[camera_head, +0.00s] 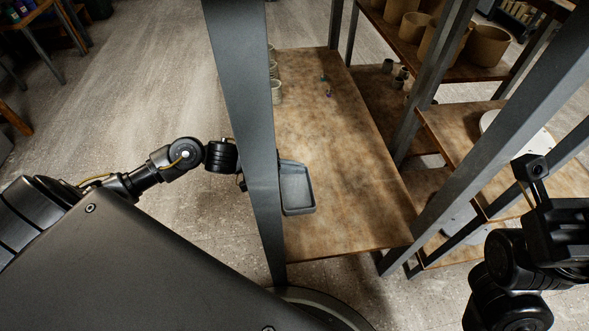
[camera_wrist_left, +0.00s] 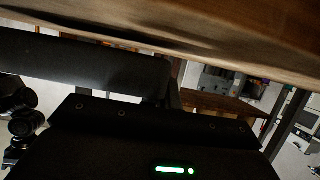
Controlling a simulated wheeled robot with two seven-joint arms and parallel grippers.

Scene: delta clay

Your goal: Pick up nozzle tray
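The nozzle tray, a shallow grey rectangular tray (camera_head: 298,190), lies on the wooden shelf near its left edge, just right of a grey post. It looks empty. My left gripper (camera_head: 244,181) reaches in from the left at the tray's height and is mostly hidden behind the post. Its fingertips are hidden, so I cannot tell whether it touches the tray. The left wrist view shows a dark housing with a green light, but no clear fingers. My right gripper (camera_head: 560,215) is at the far right, away from the tray; its fingers are unclear.
The grey post (camera_head: 246,110) stands between my left arm and the shelf (camera_head: 345,150). Several small cups (camera_head: 276,90) line the shelf's far left edge. Small items (camera_head: 326,88) lie further back. The shelf's middle is clear. More posts and shelves with pots (camera_head: 487,45) stand right.

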